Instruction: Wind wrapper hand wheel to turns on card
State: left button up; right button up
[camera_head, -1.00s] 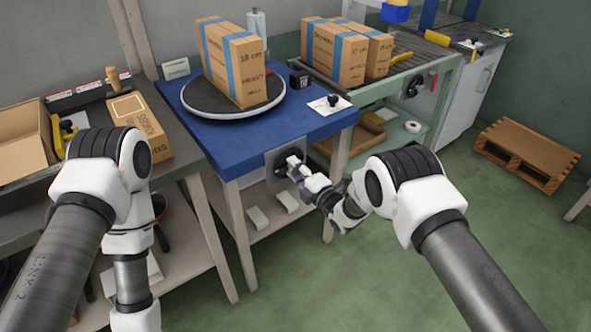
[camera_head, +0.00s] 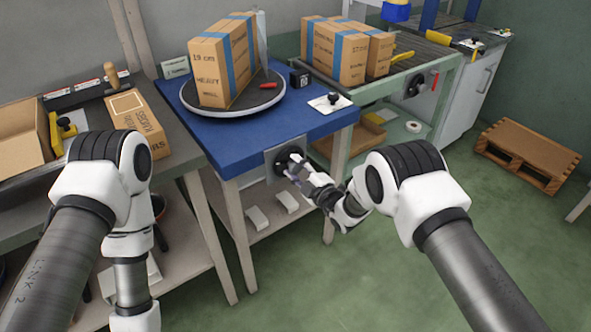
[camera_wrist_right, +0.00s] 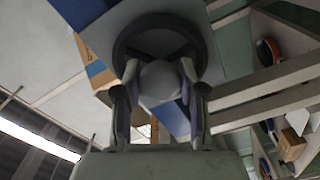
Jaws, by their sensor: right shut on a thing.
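The hand wheel (camera_head: 281,166) is a dark disc on a grey plate at the front of the blue wrapper table (camera_head: 240,133). In the right wrist view it shows as a dark ring (camera_wrist_right: 124,42) with a pale round knob (camera_wrist_right: 160,82). My right gripper (camera_head: 291,168) is at the wheel, its fingers (camera_wrist_right: 160,88) shut on both sides of the knob. On the table, a brown box (camera_head: 208,72) with blue straps stands on the dark turntable (camera_head: 243,108). A small pale card (camera_head: 175,67) stands at the table's back left; its writing is unreadable. My left gripper is out of view.
A red-handled item (camera_head: 266,86) lies on the turntable beside the box. A white plate with a black knob (camera_head: 333,99) is at the table's right. Strapped boxes (camera_head: 338,52) stand on the conveyor behind. A pallet (camera_head: 527,152) lies right; the green floor between is clear.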

jog(key=shift+m, duration=0.8)
jog(key=o, duration=1.2)
jog(key=shift+c, duration=0.2)
jog(key=v, duration=1.2)
